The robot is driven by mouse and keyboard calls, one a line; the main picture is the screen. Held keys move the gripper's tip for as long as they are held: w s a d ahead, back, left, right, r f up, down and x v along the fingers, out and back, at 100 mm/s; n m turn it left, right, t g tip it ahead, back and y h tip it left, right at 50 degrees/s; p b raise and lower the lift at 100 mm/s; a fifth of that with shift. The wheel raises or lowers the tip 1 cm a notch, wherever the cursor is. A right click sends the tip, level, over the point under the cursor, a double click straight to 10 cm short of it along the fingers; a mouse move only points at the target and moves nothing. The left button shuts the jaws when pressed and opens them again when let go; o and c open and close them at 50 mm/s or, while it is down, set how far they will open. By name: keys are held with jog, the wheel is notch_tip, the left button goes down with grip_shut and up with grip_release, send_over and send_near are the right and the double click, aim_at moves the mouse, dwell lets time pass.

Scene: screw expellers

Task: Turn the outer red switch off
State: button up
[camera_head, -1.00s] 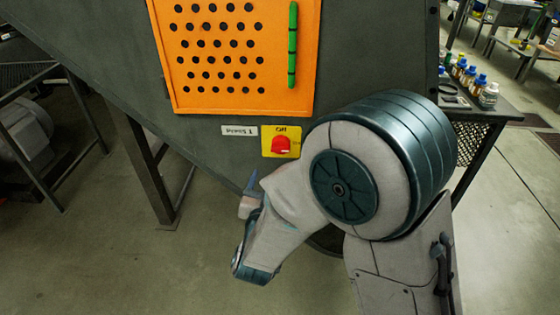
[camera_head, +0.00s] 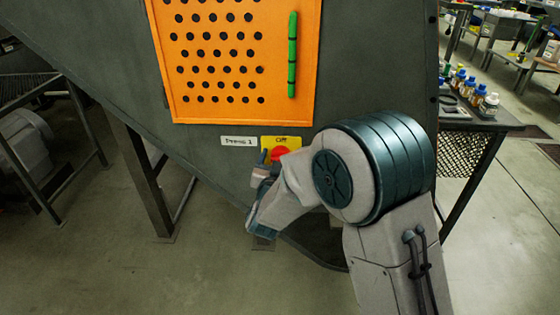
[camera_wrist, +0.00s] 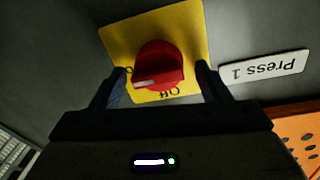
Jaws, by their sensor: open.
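The red rotary switch (camera_wrist: 158,66) sits on a yellow plate (camera_wrist: 188,22) on the dark machine wall. In the wrist view its white mark points to the left and an "Off" label shows below the knob. In the head view the red switch (camera_head: 279,153) is partly hidden by my arm, on its yellow plate (camera_head: 294,141) under the orange panel. My gripper (camera_wrist: 160,76) is open, with one finger on each side of the knob in the picture. I cannot tell whether the fingers touch it. In the head view my gripper (camera_head: 262,160) is beside the plate's lower left.
A "Press 1" label (camera_wrist: 264,68) is beside the plate. The orange perforated panel (camera_head: 235,112) with a green handle (camera_head: 292,55) is above. A side table (camera_head: 487,121) with bottles stands at the right. Metal legs (camera_head: 145,185) stand at the left.

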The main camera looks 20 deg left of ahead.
jog(key=shift+w, duration=0.15)
jog(key=c, duration=0.9)
jog(key=shift+n, duration=0.3)
jog(key=n, duration=0.4)
jog(key=shift+a, duration=0.15)
jog(key=n, duration=0.2)
jog(key=n+p, duration=0.1)
jog(key=n, duration=0.2)
jog(key=shift+a+t+y, duration=0.1)
jog(key=shift+t+y, duration=0.2)
jog(key=shift+y, duration=0.1)
jog(key=n+p, duration=0.2)
jog(key=n, duration=0.4)
jog(key=shift+f+y, duration=0.15)
jog(key=shift+y, duration=0.15)
jog(key=shift+f+n+p, duration=0.15)
jog(key=shift+n+p, duration=0.4)
jog(key=shift+n, duration=1.15)
jog(key=shift+f, duration=0.1)
